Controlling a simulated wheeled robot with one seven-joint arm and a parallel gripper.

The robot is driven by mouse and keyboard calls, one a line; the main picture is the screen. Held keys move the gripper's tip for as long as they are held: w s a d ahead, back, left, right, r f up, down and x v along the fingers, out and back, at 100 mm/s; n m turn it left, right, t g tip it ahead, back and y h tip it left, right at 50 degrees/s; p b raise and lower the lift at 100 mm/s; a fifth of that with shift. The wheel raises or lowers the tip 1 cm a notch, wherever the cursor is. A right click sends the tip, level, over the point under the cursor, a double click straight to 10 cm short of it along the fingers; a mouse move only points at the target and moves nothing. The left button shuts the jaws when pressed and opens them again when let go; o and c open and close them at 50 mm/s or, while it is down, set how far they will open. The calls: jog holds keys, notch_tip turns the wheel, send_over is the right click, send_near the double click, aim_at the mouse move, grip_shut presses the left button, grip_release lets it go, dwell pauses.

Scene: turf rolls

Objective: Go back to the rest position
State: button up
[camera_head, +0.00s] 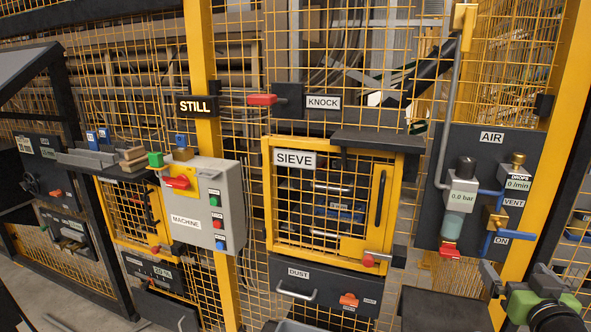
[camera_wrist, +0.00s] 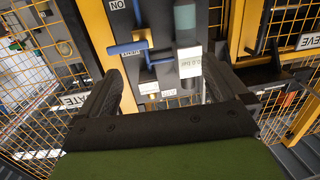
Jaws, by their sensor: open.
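My gripper (camera_head: 520,274) is at the lower right in the head view, below the AIR panel (camera_head: 462,215). In the wrist view my gripper (camera_wrist: 160,88) shows two dark fingers spread apart with nothing held between them. The AIR panel appears upside down there, beyond the fingertips, with its blue valve handle (camera_wrist: 148,55) and pressure gauge (camera_wrist: 190,62). The gauge (camera_head: 461,197) reads 0.0 bar in the head view. I see no contact between the fingers and the panel.
A yellow SIEVE door (camera_head: 279,205) stands closed in the mesh fence, with a DUST drawer (camera_head: 318,281) below. A grey MACHINE box (camera_head: 190,235) hangs on a yellow post, under a lit STILL sign (camera_head: 196,107). A thick yellow post (camera_head: 553,150) rises near my gripper.

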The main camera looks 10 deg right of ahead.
jog(key=w+a+r+n+g+y+p, duration=0.1)
jog(key=w+a+n+y, duration=0.15)
jog(key=a, duration=0.55)
jog(key=w+a+n+g+y+p, duration=0.1)
jog(key=w+a+n+y, duration=0.15)
jog(key=a, duration=0.45)
jog(key=s+a+g+y+p, duration=0.3)
jog(key=s+a+g, duration=0.1)
jog(key=a, duration=0.9)
jog(key=s+a+g+h+p, duration=0.1)
jog(key=s+a+g, duration=0.3)
jog(key=s, duration=1)
jog(key=shift+s+a+r+m+p, duration=0.2)
jog(key=shift+a+m+p, duration=0.1)
jog(key=shift+a+p, duration=0.55)
